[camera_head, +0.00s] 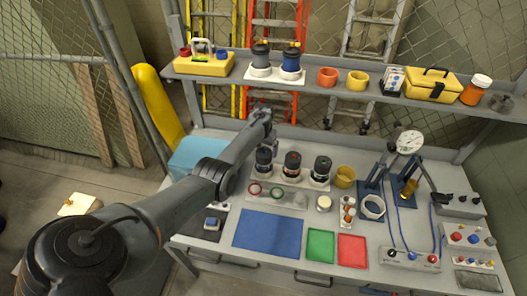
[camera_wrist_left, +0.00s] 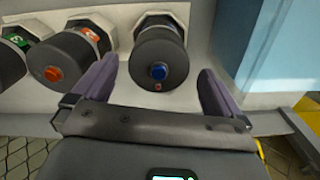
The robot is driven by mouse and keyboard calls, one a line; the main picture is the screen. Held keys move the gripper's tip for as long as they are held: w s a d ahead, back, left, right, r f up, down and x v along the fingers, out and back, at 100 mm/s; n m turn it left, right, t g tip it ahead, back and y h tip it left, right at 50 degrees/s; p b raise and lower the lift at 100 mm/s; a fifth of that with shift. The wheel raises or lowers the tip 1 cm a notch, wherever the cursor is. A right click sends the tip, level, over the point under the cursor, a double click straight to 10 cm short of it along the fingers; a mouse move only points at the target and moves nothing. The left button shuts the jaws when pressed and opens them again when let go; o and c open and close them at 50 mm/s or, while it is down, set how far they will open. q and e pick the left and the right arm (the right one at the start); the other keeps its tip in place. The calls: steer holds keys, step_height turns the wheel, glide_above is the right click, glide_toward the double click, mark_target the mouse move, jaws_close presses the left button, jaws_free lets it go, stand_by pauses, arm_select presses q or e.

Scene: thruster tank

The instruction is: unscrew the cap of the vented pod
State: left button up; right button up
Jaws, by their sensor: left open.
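Three dark pods stand in a row on a pale rack on the bench. The left one (camera_head: 264,161) has a blue button on its cap, which shows in the left wrist view (camera_wrist_left: 158,72). The middle pod (camera_head: 292,160) has an orange button, also in the wrist view (camera_wrist_left: 54,73). The right pod (camera_head: 321,169) has a green mark (camera_wrist_left: 16,40). I cannot tell which is vented. My left gripper (camera_head: 272,150) is open over the blue-button pod. In the wrist view its fingers (camera_wrist_left: 157,78) lie either side of that pod, apart from it. My right gripper is out of view.
A light blue box (camera_head: 196,153) stands left of the pods. A yellow cup (camera_head: 345,177) is to their right. In front lie red and green rings, a blue mat (camera_head: 268,233), a green mat (camera_head: 320,245) and a red mat (camera_head: 352,250). A shelf (camera_head: 225,75) runs behind, above the bench.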

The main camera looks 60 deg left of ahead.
mark_target(262, 151)
arm_select(q)
step_height(262, 151, up, 7)
steer(key=shift+f, duration=0.1)
steer(key=shift+r, duration=0.6)
steer(key=n, duration=0.4)
steer(key=shift+s+d+r+n, duration=0.1)
steer(key=shift+d+r+n, duration=0.05)
steer(key=shift+n, duration=0.15)
steer(key=n+b, duration=0.2)
steer(key=n, duration=0.4)
steer(key=n+b, duration=0.2)
steer(key=n, duration=0.4)
steer(key=n+b, duration=0.3)
steer(key=n, duration=0.3)
steer(key=shift+s+f+n, duration=0.1)
steer(key=shift+f+n, duration=0.25)
steer(key=shift+n, duration=0.05)
steer(key=shift+a+f, duration=0.15)
steer(key=shift+a, duration=0.05)
steer(key=shift+f+b, duration=0.15)
steer(key=shift+b, duration=0.2)
steer(key=shift+f, duration=0.55)
step_height(262, 151, down, 9)
steer(key=shift+f, duration=0.2)
